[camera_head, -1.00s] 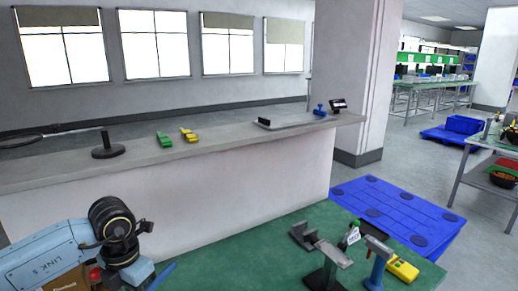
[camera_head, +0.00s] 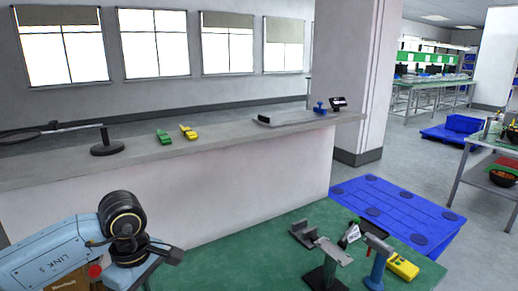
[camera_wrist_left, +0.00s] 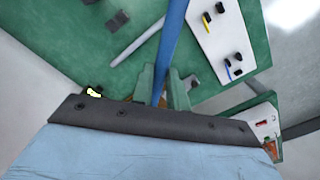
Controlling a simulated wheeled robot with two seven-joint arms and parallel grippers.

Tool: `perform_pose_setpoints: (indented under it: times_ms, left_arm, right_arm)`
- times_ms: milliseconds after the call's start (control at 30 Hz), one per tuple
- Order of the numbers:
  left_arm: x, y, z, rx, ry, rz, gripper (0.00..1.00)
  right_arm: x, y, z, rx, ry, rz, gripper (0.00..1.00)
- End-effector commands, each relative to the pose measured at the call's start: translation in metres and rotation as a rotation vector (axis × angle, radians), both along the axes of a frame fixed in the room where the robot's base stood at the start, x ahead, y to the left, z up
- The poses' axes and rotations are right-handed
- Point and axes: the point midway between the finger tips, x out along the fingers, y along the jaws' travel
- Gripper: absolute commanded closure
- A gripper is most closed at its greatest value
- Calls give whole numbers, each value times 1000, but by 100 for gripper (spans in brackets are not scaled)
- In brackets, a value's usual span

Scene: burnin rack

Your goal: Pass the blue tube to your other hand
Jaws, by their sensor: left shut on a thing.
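The blue tube (camera_wrist_left: 171,45) shows in the left wrist view, running from the jaws up to the top edge, so its far end is cut off. My left gripper (camera_wrist_left: 161,88) is shut on it, with a greenish finger on each side. In the head view my left arm enters at the lower left, and the tube and fingertips cannot be made out there. My right gripper is in neither view.
A green table (camera_head: 262,255) carries a black stand (camera_head: 322,270), a blue handled tool (camera_head: 378,268) and a yellow device (camera_head: 403,267). Behind is a grey ledge (camera_head: 230,139). A blue pallet (camera_head: 400,212) lies on the floor. A grey rod (camera_wrist_left: 137,40) shows in the wrist view.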

Motion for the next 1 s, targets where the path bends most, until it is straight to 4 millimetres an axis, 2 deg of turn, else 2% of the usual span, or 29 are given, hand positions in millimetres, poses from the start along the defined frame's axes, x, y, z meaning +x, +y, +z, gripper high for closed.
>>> perform_pose_setpoints:
  times_ms: [600, 800, 1000]
  left_arm:
    - [-12, -18, 10, 1, -8, -910, 100]
    - [-15, -22, 12, 2, -9, -1127, 100]
    - [-16, -24, 13, 2, -9, -1223, 100]
  right_arm:
    - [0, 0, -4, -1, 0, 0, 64]
    - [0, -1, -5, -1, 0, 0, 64]
    - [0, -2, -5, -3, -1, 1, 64]
